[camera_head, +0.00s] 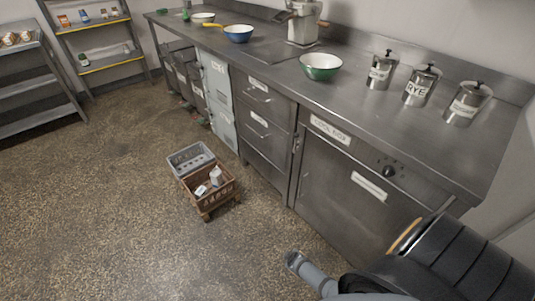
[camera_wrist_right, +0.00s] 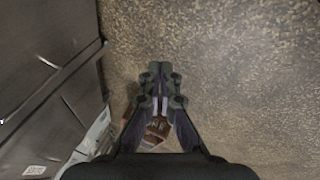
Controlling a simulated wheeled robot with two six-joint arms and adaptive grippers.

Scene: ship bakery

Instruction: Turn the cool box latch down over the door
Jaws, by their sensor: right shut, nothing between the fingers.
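The cool box (camera_head: 345,195) is the grey metal cabinet at the right end of the counter, with a label strip above its door. Its door looks shut. A small latch-like piece (camera_head: 297,144) shows at the upper left edge of the door; its exact angle is too small to tell. My right gripper (camera_wrist_right: 160,70) shows in the right wrist view, shut and empty, above the floor beside dark cabinet fronts. It touches nothing that I can see. In the head view only parts of my arm show at the lower right. My left gripper is not in view.
A brown crate (camera_head: 228,190) on wheels and a grey crate (camera_head: 187,150) stand on the floor left of the cool box. Three labelled canisters (camera_head: 418,87) and a green bowl (camera_head: 320,72) stand on the counter.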

